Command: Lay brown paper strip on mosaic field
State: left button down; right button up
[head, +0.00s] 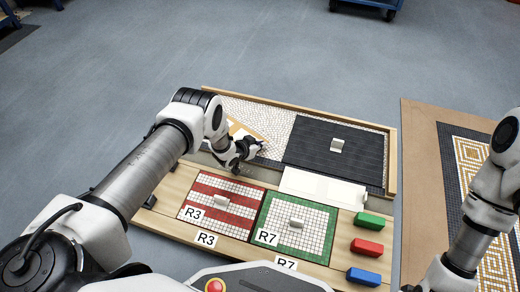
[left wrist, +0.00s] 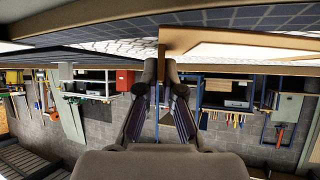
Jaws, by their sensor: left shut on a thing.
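The brown paper strip (head: 238,127) is a tan piece with pale patches, at the left part of the mosaic field (head: 270,113), a wood-framed bed with small white tiles. My left gripper (head: 248,151) is at the strip's near end, low over the field, and is shut on it. In the left wrist view a tan edge (left wrist: 230,50) runs right from between my left fingertips (left wrist: 161,68). The arm and gripper hide part of the strip. I cannot tell whether the strip touches the field. My right arm shows at the right edge, but its gripper is out of view.
A dark grey panel (head: 310,145) with a pale handle covers the field's right part. In front lie a white sheet (head: 322,187), striped panel R3 (head: 235,190), green-bordered panel R7 (head: 312,215), and green, red (head: 367,248) and blue blocks. A patterned board (head: 418,150) lies right.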

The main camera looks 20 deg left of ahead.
pick_arm(q)
jog(key=shift+r, duration=0.15)
jog(key=shift+f, duration=0.2)
jog(key=c, duration=1.3)
grip_release()
jog(key=shift+r, duration=0.1)
jog(key=shift+s+r+p, duration=0.15)
jog(key=shift+r+p, duration=0.15)
jog(key=shift+p, duration=0.05)
jog(key=p+v, duration=0.7)
jog(key=v, duration=0.4)
jog(key=s+d+r+n+g+y, duration=0.1)
jog(key=s+r+g, duration=0.1)
jog(key=s, duration=0.9)
jog(key=s+r+n+g+y, duration=0.1)
jog(key=s+r+g, duration=0.2)
jog(key=s, duration=0.9)
jog(key=s+d+r+n+g+y, duration=0.1)
jog(key=s+g, duration=0.4)
jog(key=s, duration=0.6)
jog(key=shift+s+d+r+n+y, duration=0.15)
jog(key=shift+r+n, duration=0.15)
jog(key=shift+r, duration=0.3)
jog(key=shift+s+d+r+n+y, duration=0.15)
jog(key=shift+r+n, duration=0.15)
jog(key=shift+r, duration=0.35)
